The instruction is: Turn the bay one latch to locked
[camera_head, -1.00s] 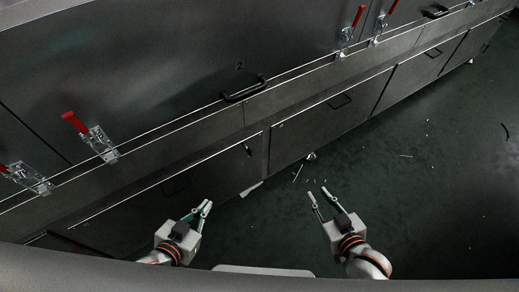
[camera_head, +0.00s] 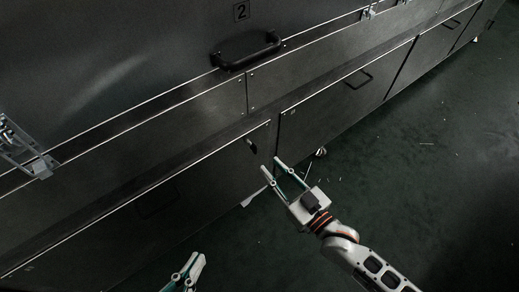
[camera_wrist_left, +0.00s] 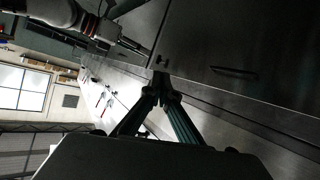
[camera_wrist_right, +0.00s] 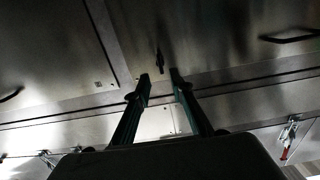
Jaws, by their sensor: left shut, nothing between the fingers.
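A small black latch (camera_head: 251,145) sits near the upper right corner of a lower dark panel (camera_head: 150,205). No bay one label is readable, so I cannot tell from a label which bay it belongs to. It also shows in the right wrist view (camera_wrist_right: 159,60), just beyond and between the fingertips. My right gripper (camera_head: 271,165) is open and empty, in front of the panels, apart from the latch and a little below it in the head view. My left gripper (camera_head: 195,262) is shut and empty at the bottom edge, low in front of the panel.
Above are a door marked 2 (camera_head: 241,12) with a black bar handle (camera_head: 247,50) and a metal toggle clamp (camera_head: 22,150) at the left. Another lower panel has a handle (camera_head: 358,80). The dark green floor (camera_head: 430,170) at the right is open, with small scattered debris.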

